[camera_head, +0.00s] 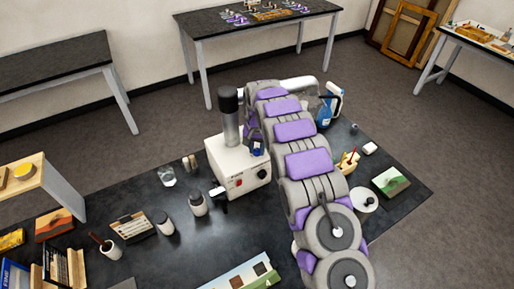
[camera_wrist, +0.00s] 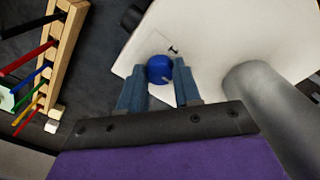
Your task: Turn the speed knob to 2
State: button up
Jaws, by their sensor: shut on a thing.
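Small dark marks are printed beside the knob, too small to read. My gripper (camera_wrist: 164,74) has its two blue-grey fingers on either side of the knob, shut on it.
A grey cylinder with a dark top (camera_head: 229,115) rises from the machine; it also fills the right of the wrist view (camera_wrist: 265,100). A wooden rack (camera_wrist: 60,45) with coloured sticks stands to the left there. Bottles (camera_head: 198,203) and a glass (camera_head: 168,177) stand left of the machine.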

aim_at(256, 150)
jog(key=shift+m, duration=0.4)
jog(key=o, duration=1.1)
jog(key=shift+w+a, duration=0.1)
jog(key=shift+a, duration=0.05)
jog(key=shift+c, duration=0.2)
jog(key=shift+r, duration=0.35)
notch_tip(256, 150, up, 16)
jog(key=shift+r, duration=0.25)
